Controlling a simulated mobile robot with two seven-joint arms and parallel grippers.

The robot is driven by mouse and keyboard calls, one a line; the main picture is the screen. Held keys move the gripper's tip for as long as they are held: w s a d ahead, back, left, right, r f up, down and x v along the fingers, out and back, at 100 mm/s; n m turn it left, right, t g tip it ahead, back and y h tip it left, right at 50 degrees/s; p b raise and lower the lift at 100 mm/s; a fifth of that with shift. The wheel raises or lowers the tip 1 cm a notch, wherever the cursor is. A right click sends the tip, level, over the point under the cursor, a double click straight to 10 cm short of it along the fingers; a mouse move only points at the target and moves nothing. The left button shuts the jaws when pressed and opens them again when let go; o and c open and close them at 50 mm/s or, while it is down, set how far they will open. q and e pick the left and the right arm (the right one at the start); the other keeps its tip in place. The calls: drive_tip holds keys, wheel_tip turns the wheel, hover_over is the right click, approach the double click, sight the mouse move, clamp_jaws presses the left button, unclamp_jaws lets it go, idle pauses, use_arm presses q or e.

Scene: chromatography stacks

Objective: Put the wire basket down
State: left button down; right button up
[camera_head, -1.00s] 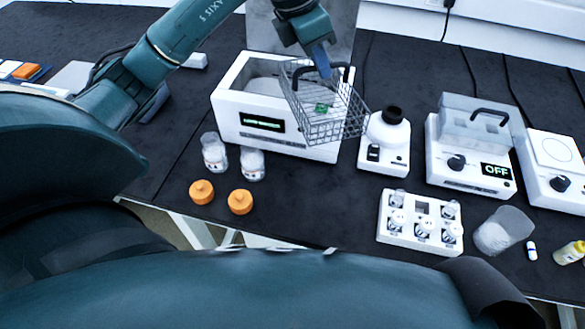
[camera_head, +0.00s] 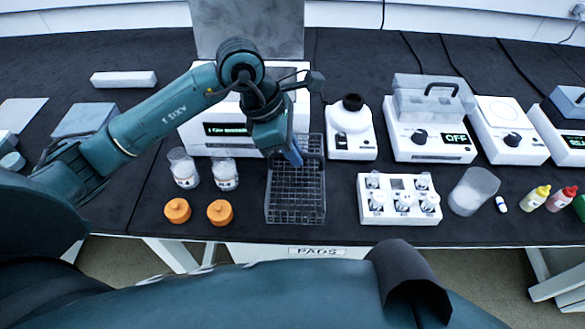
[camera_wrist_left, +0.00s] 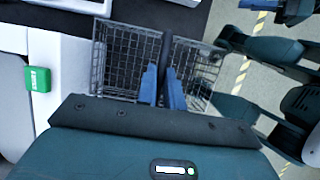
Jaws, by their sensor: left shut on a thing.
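The wire basket (camera_head: 296,195) is a grey mesh box with a dark handle. In the head view it is upright over the black bench (camera_head: 345,215), near the front edge, and looks empty. I cannot tell whether its bottom touches the bench. My left gripper (camera_head: 295,155) is above the basket's far part, its blue fingers shut on the handle. The left wrist view shows the basket (camera_wrist_left: 122,60) on both sides of the blue fingers (camera_wrist_left: 163,88). My right gripper does not show.
Two clear jars (camera_head: 184,170) and two orange caps (camera_head: 219,212) are left of the basket. A white rack with vials (camera_head: 398,214) is on its right. The bench's front edge is close.

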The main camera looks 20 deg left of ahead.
sight(300, 182)
use_arm(q)
wheel_tip(300, 182, down, 2)
drive_tip(key=shift+f, duration=1.95)
drive_tip(key=shift+f, duration=0.15)
drive_tip(key=c, duration=1.5)
unclamp_jaws()
